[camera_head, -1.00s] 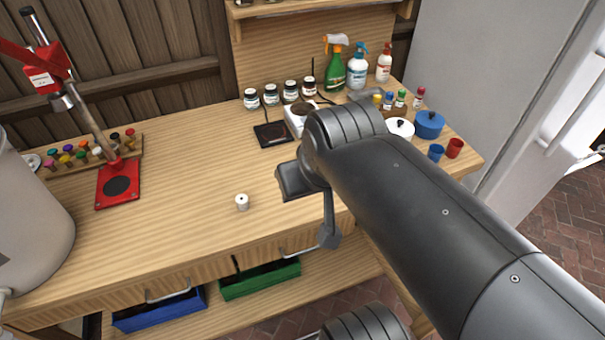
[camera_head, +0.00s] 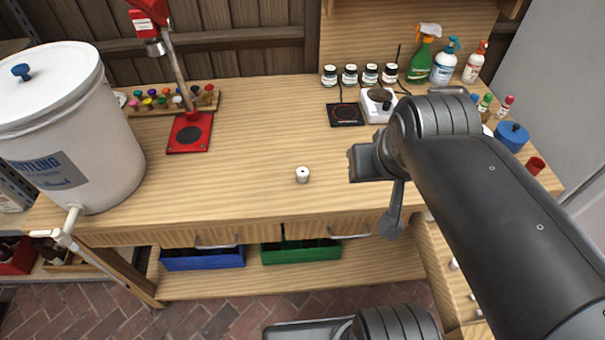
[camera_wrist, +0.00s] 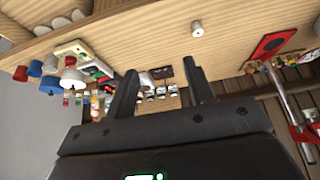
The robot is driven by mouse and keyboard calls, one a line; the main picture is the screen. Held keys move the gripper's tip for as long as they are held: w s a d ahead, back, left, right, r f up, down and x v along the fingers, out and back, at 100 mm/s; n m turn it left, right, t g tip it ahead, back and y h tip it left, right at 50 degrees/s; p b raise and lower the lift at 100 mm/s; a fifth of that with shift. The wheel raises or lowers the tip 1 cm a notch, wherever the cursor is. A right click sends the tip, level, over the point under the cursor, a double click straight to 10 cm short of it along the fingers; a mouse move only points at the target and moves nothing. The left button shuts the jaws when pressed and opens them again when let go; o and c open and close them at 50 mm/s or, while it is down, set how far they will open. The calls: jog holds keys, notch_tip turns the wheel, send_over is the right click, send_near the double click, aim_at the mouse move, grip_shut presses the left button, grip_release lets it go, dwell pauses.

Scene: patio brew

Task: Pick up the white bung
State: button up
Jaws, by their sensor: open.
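The white bung (camera_head: 302,175) stands upright on the wooden bench top, near its front edge, with a dark hole in its top. It also shows in the wrist view (camera_wrist: 197,29), beyond and above my fingers in the picture. My gripper (camera_wrist: 165,88) is open and empty, its two dark fingers apart. In the head view my arm comes in from the right, and its end is to the right of the bung, apart from it. The fingertips are not clear in the head view.
A red bench capper (camera_head: 190,132) and a large white bucket (camera_head: 75,130) stand to the left. A black-topped scale (camera_head: 346,114), jars and spray bottles (camera_head: 424,55) are at the back. A blue pot (camera_head: 511,137) is at the right. The bench around the bung is clear.

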jog(key=shift+o, duration=0.4)
jog(key=w+a+f+g, duration=0.1)
jog(key=w+a+f, duration=0.2)
jog(key=w, duration=0.3)
jog(key=w+a+f+g, duration=0.1)
jog(key=w+a+f, duration=0.3)
jog(key=w+f, duration=0.1)
jog(key=w+a+f+g, duration=0.2)
jog(key=w+a+f, duration=0.1)
jog(key=w, duration=0.5)
jog(key=shift+a+f, duration=0.15)
jog(key=shift+f, duration=0.65)
send_over(302, 172)
notch_tip(302, 172, down, 4)
jog(key=shift+f, duration=3.05)
